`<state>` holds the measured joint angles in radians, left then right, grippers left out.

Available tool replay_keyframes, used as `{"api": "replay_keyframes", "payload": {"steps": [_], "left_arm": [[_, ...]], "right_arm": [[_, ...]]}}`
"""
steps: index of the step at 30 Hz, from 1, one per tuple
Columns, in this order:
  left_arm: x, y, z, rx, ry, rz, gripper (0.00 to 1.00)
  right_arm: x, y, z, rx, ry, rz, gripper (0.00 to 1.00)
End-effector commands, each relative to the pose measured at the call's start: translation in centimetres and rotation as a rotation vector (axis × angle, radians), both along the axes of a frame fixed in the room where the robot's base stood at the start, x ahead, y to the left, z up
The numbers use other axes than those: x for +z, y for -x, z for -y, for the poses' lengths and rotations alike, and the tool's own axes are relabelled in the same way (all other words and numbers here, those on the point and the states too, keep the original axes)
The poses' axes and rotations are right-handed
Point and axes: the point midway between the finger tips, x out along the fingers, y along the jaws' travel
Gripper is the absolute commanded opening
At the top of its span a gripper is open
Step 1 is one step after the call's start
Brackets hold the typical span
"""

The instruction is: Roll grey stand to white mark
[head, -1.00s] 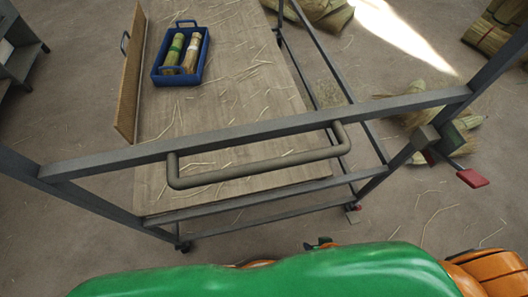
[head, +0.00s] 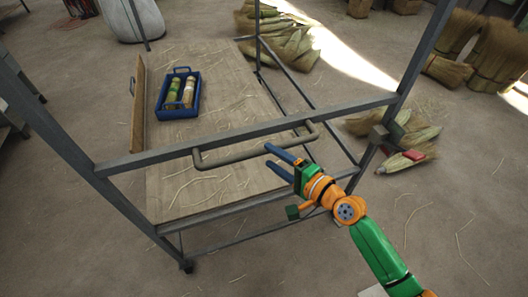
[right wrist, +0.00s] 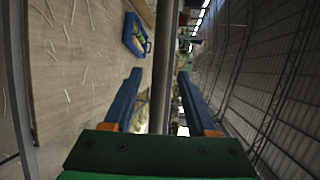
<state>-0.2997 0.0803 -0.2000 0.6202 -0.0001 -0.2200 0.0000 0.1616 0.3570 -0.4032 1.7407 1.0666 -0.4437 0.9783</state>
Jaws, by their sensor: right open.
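The grey stand (head: 150,157) is a metal frame on casters around a wooden top, with a grey U-shaped handle (head: 235,157) on its near crossbar. My right gripper (head: 268,157) has two blue fingers, open and empty, at the right half of the handle. One fingertip overlaps the handle in the head view; contact cannot be told. In the right wrist view a grey bar (right wrist: 160,80) runs between the open fingers (right wrist: 160,72). A small pale patch (head: 372,291) shows at the bottom edge; I cannot tell whether it is the white mark. My left gripper is not in view.
A blue tray (head: 180,112) with two bundles sits on the stand's top beside an upright brown board (head: 138,103). Straw bundles (head: 283,42) lie behind and to the right. A red-tipped lever (head: 414,155) is at the right post. Near floor is mostly clear, with loose straw.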

Motion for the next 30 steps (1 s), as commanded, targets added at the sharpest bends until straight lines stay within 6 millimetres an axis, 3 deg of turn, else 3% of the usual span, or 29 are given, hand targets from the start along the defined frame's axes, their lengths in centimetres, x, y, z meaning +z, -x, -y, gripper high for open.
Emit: {"api": "replay_keyframes", "payload": {"steps": [6, 15, 22, 30], "left_arm": [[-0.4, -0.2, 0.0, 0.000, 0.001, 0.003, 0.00], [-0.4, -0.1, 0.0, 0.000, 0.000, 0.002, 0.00], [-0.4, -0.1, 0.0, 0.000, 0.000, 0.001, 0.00], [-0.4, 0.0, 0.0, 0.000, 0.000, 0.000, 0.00]], "right_arm": [[-0.8, -2.9, -2.5, -0.001, 0.000, 0.001, 0.57], [-0.9, -3.5, -3.0, -0.002, 0.002, 0.001, 0.57], [-0.9, -3.5, -2.9, -0.001, 0.003, 0.001, 0.00], [-1.0, -3.4, -2.9, -0.001, 0.004, 0.001, 0.00]]}}
